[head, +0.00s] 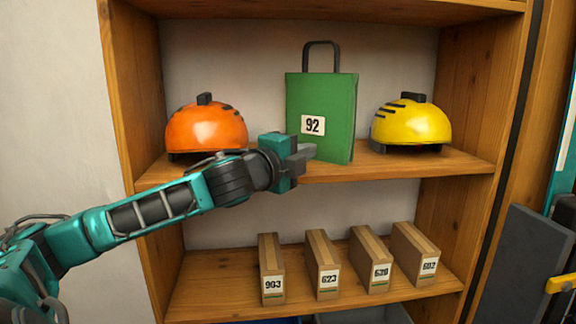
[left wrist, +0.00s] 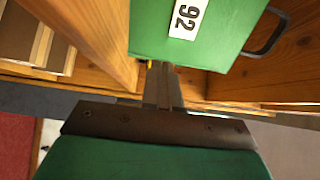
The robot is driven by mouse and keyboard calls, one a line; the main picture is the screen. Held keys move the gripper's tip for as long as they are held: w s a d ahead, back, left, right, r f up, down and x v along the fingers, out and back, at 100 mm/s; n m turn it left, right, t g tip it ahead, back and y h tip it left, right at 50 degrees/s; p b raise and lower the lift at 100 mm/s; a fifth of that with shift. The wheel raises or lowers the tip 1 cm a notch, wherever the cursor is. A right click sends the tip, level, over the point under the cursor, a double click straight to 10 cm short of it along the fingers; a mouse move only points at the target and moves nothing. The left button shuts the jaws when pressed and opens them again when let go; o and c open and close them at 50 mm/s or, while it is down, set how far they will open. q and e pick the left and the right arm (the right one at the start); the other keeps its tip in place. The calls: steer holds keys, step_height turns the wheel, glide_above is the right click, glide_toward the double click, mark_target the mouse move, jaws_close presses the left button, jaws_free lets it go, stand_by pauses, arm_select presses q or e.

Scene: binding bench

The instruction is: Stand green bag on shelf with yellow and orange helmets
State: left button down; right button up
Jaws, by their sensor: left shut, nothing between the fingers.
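The green bag (head: 335,105) with a dark handle and a label reading 92 stands upright on the upper shelf (head: 400,166). The orange helmet (head: 206,128) is to its left and the yellow helmet (head: 412,122) to its right on the same shelf. My left gripper (head: 306,152) is shut and empty, in front of the bag's lower left part. In the left wrist view the bag (left wrist: 160,38) lies just beyond the shut fingers (left wrist: 162,88); I cannot tell whether they touch it. My right gripper is not in view.
Several brown boxes (head: 322,262) with number labels stand on the lower shelf (head: 215,286). The wooden side walls (head: 465,90) bound the shelves. Dark panels stand at the right edge.

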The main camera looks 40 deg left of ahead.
arm_select(q)
steer(key=shift+s+d+b, duration=0.15)
steer(key=shift+s+b, duration=0.45)
steer(key=shift+s, duration=0.75)
steer(key=shift+s+d+b, duration=0.15)
steer(key=shift+s+b, duration=0.4)
steer(key=shift+s, duration=0.75)
